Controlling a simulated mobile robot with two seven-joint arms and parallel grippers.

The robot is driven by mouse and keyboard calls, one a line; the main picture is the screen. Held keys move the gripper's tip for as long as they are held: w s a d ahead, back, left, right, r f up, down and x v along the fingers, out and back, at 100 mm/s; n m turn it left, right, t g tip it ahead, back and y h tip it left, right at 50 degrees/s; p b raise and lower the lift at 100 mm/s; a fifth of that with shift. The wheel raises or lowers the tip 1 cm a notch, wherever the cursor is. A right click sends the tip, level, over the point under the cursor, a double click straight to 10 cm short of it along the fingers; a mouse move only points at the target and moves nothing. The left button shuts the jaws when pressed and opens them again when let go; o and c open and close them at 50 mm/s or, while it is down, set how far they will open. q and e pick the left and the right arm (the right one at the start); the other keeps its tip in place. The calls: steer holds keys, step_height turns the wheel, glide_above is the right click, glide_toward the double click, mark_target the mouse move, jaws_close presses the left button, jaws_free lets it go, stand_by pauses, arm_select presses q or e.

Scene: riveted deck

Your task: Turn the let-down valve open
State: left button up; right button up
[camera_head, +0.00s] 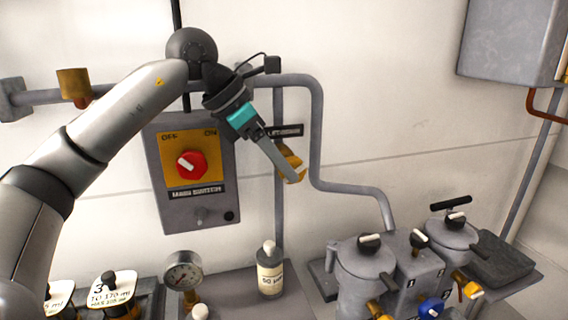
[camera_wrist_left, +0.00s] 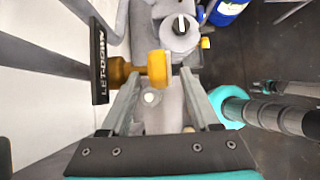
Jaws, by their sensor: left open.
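The let-down valve shows in the left wrist view as a brass body with a rounded yellow handle (camera_wrist_left: 157,67), beside a black LET-DOWN sign (camera_wrist_left: 100,62). In the head view its yellow handle (camera_head: 291,158) is partly hidden behind my left gripper (camera_head: 296,178). The sign (camera_head: 286,131) is on the pipe there. In the left wrist view my left gripper (camera_wrist_left: 158,77) is open, with one finger on each side of the handle. I cannot tell whether the fingers touch it.
A main switch box (camera_head: 197,200) with a red knob hangs left of the valve. A white-capped bottle (camera_head: 270,272) and a pressure gauge (camera_head: 183,270) stand below. Grey vessels (camera_head: 365,265) with black knobs are at the lower right. A grey pipe (camera_head: 315,130) runs close by.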

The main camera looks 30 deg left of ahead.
arm_select(q)
steer(key=p+v, duration=0.3)
steer(key=v, duration=1.1)
arm_select(e)
step_height(320, 180, up, 3)
steer(key=shift+r, duration=0.1)
arm_select(q)
steer(key=g+y+p, duration=0.5)
steer(key=p, duration=0.8)
glide_toward(294, 157)
steer(key=f+b, duration=0.2)
steer(key=f, duration=0.2)
steer(key=f+b, duration=0.2)
steer(key=f, duration=0.2)
steer(key=shift+s+a+f, duration=0.1)
steer(key=shift+a+f, duration=0.1)
steer(key=shift+f, duration=0.9)
arm_select(e)
step_height(294, 157, up, 9)
steer(key=shift+d, duration=0.45)
arm_select(q)
steer(key=shift+c, duration=0.3)
